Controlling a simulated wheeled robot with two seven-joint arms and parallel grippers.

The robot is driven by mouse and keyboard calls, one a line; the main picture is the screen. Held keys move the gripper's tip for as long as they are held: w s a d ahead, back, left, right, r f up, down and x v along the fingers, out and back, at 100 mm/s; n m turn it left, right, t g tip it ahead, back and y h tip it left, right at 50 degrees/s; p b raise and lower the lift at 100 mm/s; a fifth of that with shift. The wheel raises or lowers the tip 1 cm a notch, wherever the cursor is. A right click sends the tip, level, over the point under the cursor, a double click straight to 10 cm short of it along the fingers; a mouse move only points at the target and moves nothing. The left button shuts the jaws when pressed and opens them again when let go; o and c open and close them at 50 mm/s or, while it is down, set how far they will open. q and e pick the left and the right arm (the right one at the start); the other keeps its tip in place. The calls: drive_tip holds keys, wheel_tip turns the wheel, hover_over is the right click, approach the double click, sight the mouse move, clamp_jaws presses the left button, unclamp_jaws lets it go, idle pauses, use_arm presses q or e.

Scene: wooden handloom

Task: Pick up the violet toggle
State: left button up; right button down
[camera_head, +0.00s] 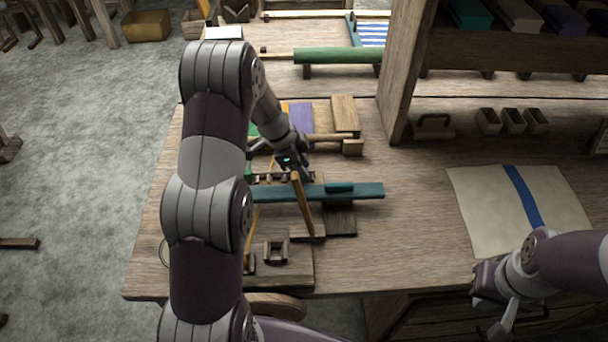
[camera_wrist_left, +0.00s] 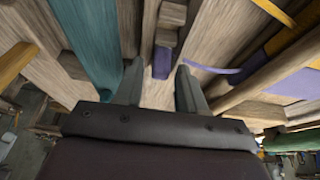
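The violet toggle (camera_wrist_left: 161,63) shows in the left wrist view as a small violet block at the end of a short wooden piece. My left gripper (camera_wrist_left: 159,67) is open, with one finger on each side of the toggle and a visible gap on both sides. I cannot tell how far the toggle reaches in depth between the fingers. In the head view my left gripper (camera_head: 291,168) is low over the loom, behind the teal beam, and the toggle is hidden there. My right gripper (camera_head: 495,297) hangs at the lower right, away from the loom; its opening is unclear.
The teal beam (camera_head: 365,190) and a slanted yellow-brown bar (camera_head: 303,205) stand close in front of my left gripper. A wooden post (camera_head: 404,75) and shelf rise behind. A cream cloth with a blue stripe (camera_head: 485,200) lies on the right. Bare tabletop (camera_head: 410,235) lies between.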

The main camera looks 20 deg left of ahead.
use_arm(q)
clamp_jaws()
